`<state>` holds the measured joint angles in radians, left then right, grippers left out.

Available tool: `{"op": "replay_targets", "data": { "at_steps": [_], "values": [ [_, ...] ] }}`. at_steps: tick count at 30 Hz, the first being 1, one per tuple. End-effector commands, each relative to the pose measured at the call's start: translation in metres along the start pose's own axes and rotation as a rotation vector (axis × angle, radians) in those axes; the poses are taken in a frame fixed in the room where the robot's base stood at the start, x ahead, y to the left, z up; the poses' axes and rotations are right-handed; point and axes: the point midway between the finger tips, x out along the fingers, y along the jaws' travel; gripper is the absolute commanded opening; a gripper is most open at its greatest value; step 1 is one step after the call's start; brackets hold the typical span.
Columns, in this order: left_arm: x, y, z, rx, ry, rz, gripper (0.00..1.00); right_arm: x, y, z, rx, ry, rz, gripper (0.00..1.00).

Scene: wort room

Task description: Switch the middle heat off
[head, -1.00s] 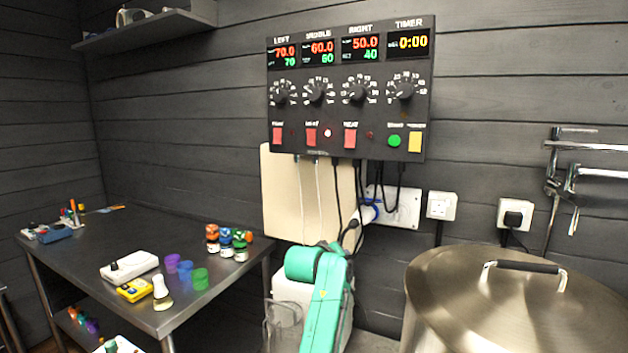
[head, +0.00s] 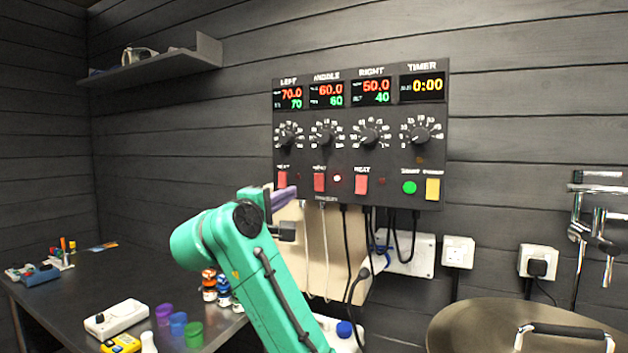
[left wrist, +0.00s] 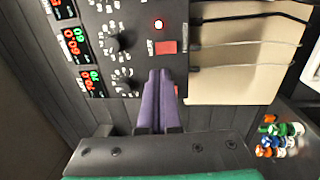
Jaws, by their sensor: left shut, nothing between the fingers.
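The control panel (head: 360,130) hangs on the wall, with red heat switches along its lower part. My left gripper (head: 288,195) is shut and empty, just below and left of the middle switch, near the panel's lower left corner. Its purple fingers (left wrist: 160,75) point toward the panel in the left wrist view. I cannot tell whether they touch it. My right gripper is out of view.
The left heat switch (head: 282,180) and right heat switch (head: 361,184) flank the middle one, their lamps dark. Dials (head: 369,137) sit above. Cables (head: 391,235) hang below the panel. A steel table (head: 60,300) stands left, a large lidded pot (head: 470,325) right.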

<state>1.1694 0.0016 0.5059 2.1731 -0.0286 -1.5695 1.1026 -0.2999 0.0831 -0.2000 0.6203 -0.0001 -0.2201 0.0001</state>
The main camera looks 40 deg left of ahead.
Motion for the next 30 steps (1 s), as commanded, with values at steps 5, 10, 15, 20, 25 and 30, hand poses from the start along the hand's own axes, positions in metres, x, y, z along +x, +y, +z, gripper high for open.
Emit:
{"op": "replay_targets", "data": {
  "at_steps": [5, 10, 15, 20, 25, 30],
  "values": [
    [0.038, 0.004, 0.001, 0.0, -0.004, -0.006, 0.0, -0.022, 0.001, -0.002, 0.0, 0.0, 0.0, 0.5],
    [0.076, 0.005, 0.001, 0.001, -0.003, -0.006, 0.0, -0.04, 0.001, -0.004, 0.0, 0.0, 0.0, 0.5],
    [0.109, 0.005, 0.001, 0.001, -0.002, -0.004, 0.0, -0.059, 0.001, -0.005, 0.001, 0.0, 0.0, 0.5],
    [0.124, 0.002, 0.001, 0.001, -0.002, -0.002, 0.0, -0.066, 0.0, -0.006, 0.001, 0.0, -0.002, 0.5],
    [0.126, -0.001, 0.001, 0.002, -0.002, -0.001, 0.0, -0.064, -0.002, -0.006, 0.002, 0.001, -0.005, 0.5],
    [0.126, 0.0, 0.001, 0.002, -0.002, -0.001, 0.0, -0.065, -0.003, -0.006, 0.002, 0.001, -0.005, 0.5]
  ]
}}
